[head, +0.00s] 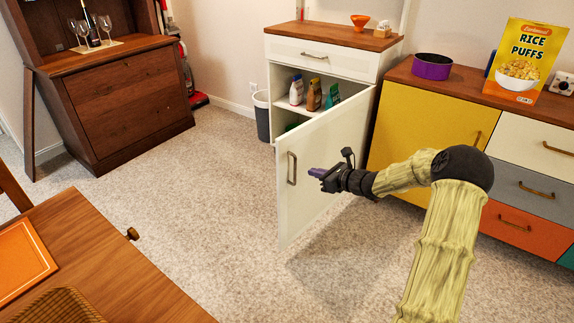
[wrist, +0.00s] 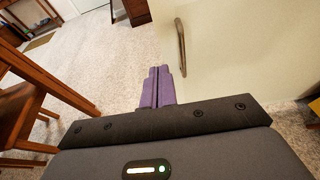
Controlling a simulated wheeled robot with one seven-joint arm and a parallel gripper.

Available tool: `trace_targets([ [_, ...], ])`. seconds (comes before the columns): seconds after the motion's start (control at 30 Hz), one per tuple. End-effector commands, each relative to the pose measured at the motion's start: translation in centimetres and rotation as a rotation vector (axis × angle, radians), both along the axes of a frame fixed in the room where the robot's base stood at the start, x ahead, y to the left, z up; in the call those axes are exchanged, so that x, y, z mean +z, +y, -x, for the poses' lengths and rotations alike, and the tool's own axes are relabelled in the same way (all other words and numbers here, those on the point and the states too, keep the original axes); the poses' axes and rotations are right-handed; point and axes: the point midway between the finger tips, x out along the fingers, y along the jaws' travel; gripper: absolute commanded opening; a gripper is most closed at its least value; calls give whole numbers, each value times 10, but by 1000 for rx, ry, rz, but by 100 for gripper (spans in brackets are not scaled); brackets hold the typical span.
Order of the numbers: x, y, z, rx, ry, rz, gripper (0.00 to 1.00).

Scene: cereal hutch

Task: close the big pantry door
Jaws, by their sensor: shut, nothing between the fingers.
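The big pantry door (head: 325,165) is white and stands open, swung out from the white pantry cabinet (head: 312,48) toward me. Its bar handle (head: 291,168) is near its free edge. In the wrist view the door (wrist: 235,50) fills the upper right, with the handle (wrist: 181,46) upright just beyond my fingertips. My gripper (head: 317,172) has purple fingers and is in front of the door's outer face, right of the handle. In the wrist view the fingers (wrist: 158,86) are together and empty. I cannot tell whether they touch the door.
Bags (head: 314,95) stand on the shelf inside the pantry. A grey bin (head: 262,116) is left of it. A yellow-fronted sideboard (head: 415,128) stands to the right, with a cereal box (head: 527,58) on top. A wooden table (head: 110,262) is at front left. Carpet between is clear.

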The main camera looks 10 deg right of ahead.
Motion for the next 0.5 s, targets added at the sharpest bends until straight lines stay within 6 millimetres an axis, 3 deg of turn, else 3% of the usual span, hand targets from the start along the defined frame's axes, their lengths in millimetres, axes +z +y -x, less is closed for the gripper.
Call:
trace_targets([
  [0.5,-28,51,-63,3,-1,1,0],
])
